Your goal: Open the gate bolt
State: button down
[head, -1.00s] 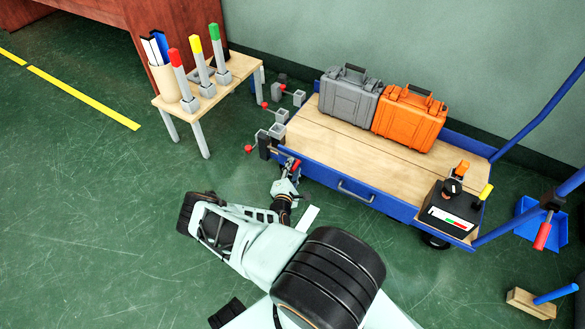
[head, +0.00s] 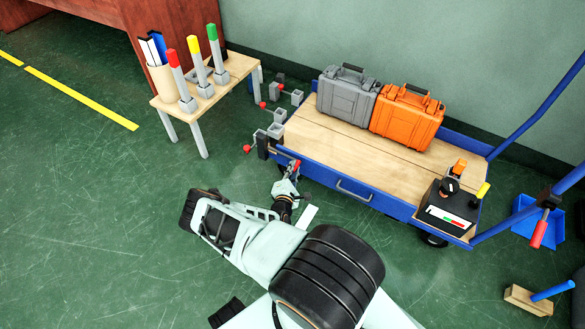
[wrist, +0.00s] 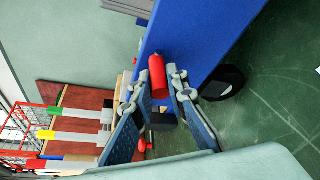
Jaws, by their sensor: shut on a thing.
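A blue trolley (head: 380,203) with a wooden deck stands at the centre right in the head view. At its near left corner is a small red bolt handle (head: 297,164), and the rest of the bolt is hard to make out. In the wrist view the red handle (wrist: 157,76) stands out against the blue side panel (wrist: 195,45). My gripper (head: 289,181) is at that corner. In the wrist view my gripper (wrist: 163,88) has its two fingers closed around the red handle, one on each side.
A grey case (head: 347,95) and an orange case (head: 407,112) stand on the deck. Grey brackets with red knobs (head: 276,130) stick out left of the trolley. A small table (head: 232,72) with coloured posts stands further left. The floor at left is clear.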

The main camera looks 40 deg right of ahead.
jog(key=c, duration=1.9)
grip_release()
notch_tip(320, 180, up, 10)
jog(key=shift+r, duration=0.1)
